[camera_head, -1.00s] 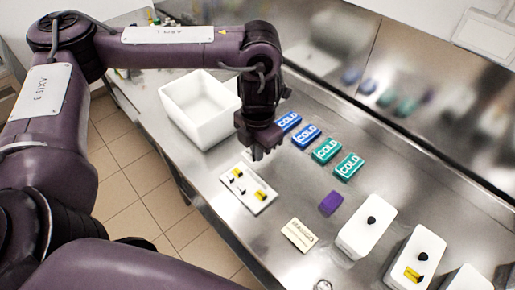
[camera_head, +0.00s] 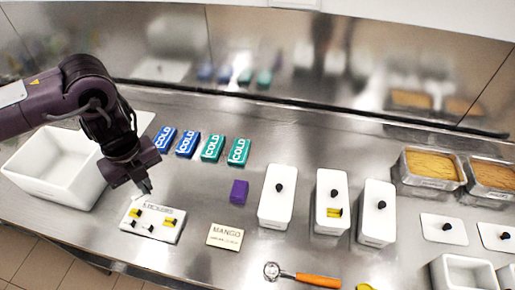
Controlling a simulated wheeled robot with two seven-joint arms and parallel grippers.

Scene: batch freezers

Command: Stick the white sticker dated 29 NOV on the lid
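A small white board (camera_head: 170,236) lies on the steel counter, holding small yellow and white pieces with dark parts; any dates are too small to read. My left gripper (camera_head: 143,189) points down just above the board's back edge; nothing is clearly seen in it, and its finger gap is unclear. Three white tubs with black-knobbed lids stand in the middle: a left lid (camera_head: 279,206), a middle lid (camera_head: 332,190) with a yellow sticker (camera_head: 334,213) on it, and a right lid (camera_head: 377,212) with no sticker visible. My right gripper is not in view.
A large white bin (camera_head: 35,185) stands left. Blue and green COLD packs (camera_head: 212,147) lie behind, near a purple block (camera_head: 239,191). A MANGO card (camera_head: 225,236) and an orange-handled scoop (camera_head: 318,280) lie in front. Filled pans (camera_head: 432,168) stand right.

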